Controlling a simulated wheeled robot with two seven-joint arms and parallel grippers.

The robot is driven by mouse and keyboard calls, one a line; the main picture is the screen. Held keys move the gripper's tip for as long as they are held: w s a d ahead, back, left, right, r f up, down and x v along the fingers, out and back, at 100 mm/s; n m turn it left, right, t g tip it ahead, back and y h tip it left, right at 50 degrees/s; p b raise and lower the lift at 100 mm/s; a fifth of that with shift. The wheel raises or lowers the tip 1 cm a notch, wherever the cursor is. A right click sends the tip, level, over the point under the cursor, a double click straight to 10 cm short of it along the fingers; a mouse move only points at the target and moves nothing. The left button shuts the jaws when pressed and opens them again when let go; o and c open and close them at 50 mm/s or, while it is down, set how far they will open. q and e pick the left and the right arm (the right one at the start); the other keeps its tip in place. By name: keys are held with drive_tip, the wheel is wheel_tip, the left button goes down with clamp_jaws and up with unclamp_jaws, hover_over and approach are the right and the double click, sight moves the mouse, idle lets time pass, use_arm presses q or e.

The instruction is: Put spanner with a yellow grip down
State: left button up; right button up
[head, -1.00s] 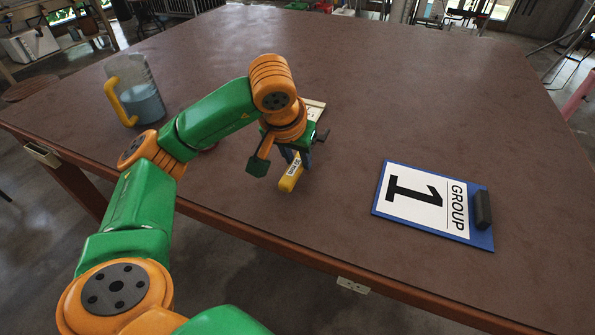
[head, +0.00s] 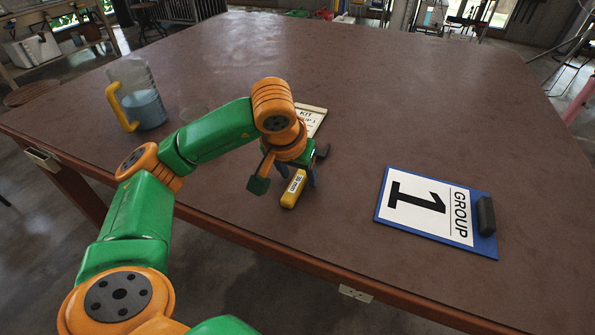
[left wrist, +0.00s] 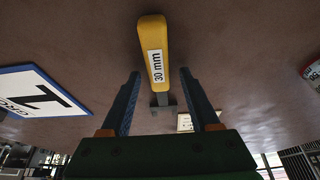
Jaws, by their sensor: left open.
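The spanner with a yellow grip (head: 293,189) appears to lie on the brown table, left of the group card. Its grip carries a white "30 mm" label. My left gripper (head: 299,175) is open just above it and hides its far part in the head view. In the left wrist view the yellow grip (left wrist: 154,55) shows between and beyond the two blue fingers of the left gripper (left wrist: 160,76), with a gap on each side. A grey metal part shows at the grip's near end. My right gripper is not in view.
The blue "GROUP 1" board (head: 483,244) with a dark block (head: 486,216) lies to the right. A jug (head: 148,105) with blue liquid stands at the left. A "KIT" card (head: 316,115) lies behind the gripper. The table's near edge is close; its far middle is clear.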

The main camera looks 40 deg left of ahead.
use_arm(q)
drive_tip(key=p+v, duration=0.4)
drive_tip(key=v, duration=0.7)
drive_tip(key=shift+r, duration=0.35)
drive_tip(key=shift+s+d, duration=0.1)
drive_tip(key=shift+d, duration=0.05)
